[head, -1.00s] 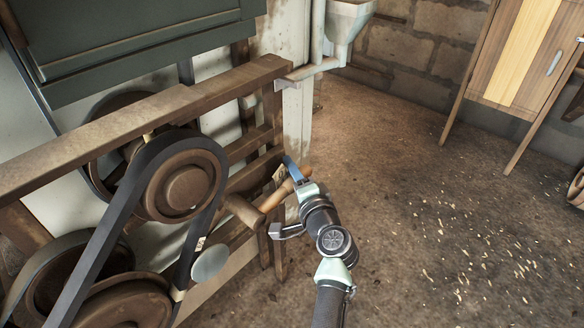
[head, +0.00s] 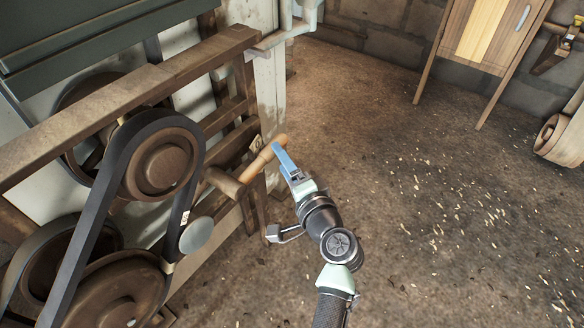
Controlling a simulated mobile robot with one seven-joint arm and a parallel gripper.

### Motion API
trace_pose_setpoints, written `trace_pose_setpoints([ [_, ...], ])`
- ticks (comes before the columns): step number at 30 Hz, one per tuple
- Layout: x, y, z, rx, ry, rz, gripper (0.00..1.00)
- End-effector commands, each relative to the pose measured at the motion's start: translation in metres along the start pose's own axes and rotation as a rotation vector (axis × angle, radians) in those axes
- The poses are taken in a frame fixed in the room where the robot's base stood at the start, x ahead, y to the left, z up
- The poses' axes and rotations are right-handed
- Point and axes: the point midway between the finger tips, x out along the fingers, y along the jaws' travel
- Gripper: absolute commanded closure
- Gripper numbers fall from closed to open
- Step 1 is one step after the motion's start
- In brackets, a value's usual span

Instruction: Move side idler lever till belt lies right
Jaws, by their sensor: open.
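The dark belt (head: 97,208) runs over the brown upper pulley (head: 160,166) and down to a larger lower pulley (head: 112,298). A pale grey idler disc (head: 196,235) sits at the belt's right strand; I cannot tell how firmly it presses. The lever's orange-brown wooden handle (head: 262,163) sticks out to the upper right, next to a thick brown cylinder (head: 225,182). My gripper (head: 282,156) is open, its blue finger close to the handle's outer end on the right. Only one finger shows clearly, and I cannot tell whether it touches the handle.
A wooden rail frame (head: 130,105) surrounds the pulleys, with a second belt and wheel (head: 30,262) at lower left. A wooden cabinet (head: 490,35) stands at the back right. The floor (head: 420,200) to the right is open, with scattered chips.

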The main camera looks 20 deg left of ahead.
Motion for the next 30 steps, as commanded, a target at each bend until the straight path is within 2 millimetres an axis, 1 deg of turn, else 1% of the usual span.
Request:
trace_pose_setpoints([
  [1,-0.011,-0.001,-0.001,0.002,0.003,0.001,0.31],
  [3,-0.023,-0.001,0.000,0.002,0.001,0.001,0.31],
  [6,-0.035,-0.001,0.000,0.001,0.001,0.000,0.31],
  [9,-0.042,0.000,0.000,0.001,0.001,0.000,0.31],
  [13,-0.045,0.000,0.000,0.000,-0.001,0.000,0.31],
  [26,-0.045,0.000,0.000,0.000,-0.001,0.000,0.31],
  [28,-0.044,-0.004,-0.002,-0.016,0.004,-0.002,0.31],
  [29,-0.044,-0.009,-0.005,-0.035,0.009,-0.004,0.31],
  [30,-0.043,-0.019,-0.010,-0.077,0.021,-0.006,0.31],
])
